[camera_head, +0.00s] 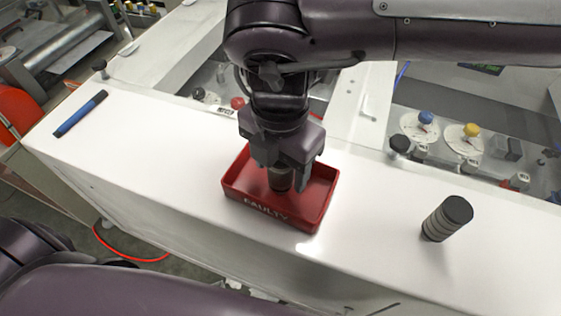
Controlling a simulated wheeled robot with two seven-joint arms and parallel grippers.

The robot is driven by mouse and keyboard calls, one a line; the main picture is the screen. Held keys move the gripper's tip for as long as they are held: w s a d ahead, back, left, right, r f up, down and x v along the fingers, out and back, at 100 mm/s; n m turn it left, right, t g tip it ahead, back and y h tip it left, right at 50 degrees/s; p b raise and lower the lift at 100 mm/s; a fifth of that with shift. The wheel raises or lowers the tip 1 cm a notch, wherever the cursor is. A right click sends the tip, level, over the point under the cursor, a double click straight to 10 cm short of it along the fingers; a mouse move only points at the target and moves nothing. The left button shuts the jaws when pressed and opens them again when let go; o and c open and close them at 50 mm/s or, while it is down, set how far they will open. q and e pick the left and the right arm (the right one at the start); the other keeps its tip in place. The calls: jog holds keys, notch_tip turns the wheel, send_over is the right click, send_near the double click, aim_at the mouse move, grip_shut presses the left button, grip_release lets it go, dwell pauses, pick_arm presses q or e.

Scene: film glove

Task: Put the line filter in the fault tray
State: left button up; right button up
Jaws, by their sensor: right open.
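The red fault tray (274,213), marked "FAULTY", sits on the white bench top. My right gripper (281,172) is over the tray, pointing down, with its fingers apart. A dark cylindrical thing, apparently the line filter (280,182), stands in the tray between or just below the fingers. Its upper part is hidden by the gripper, and I cannot tell whether the fingers touch it. My left gripper is not in view; only part of my left arm shows at the bottom left.
A dark ribbed cylinder (447,218) stands on the bench (375,225) at the right. A blue marker-like bar (80,113) lies at the far left. Behind the bench are machine panels with blue (425,118) and yellow (471,130) knobs. The bench between tray and ribbed cylinder is clear.

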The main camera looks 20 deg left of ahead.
jog(key=shift+r, duration=0.55)
notch_tip(320, 180, up, 11)
jog(key=shift+r+b, duration=0.15)
jog(key=shift+b, duration=0.4)
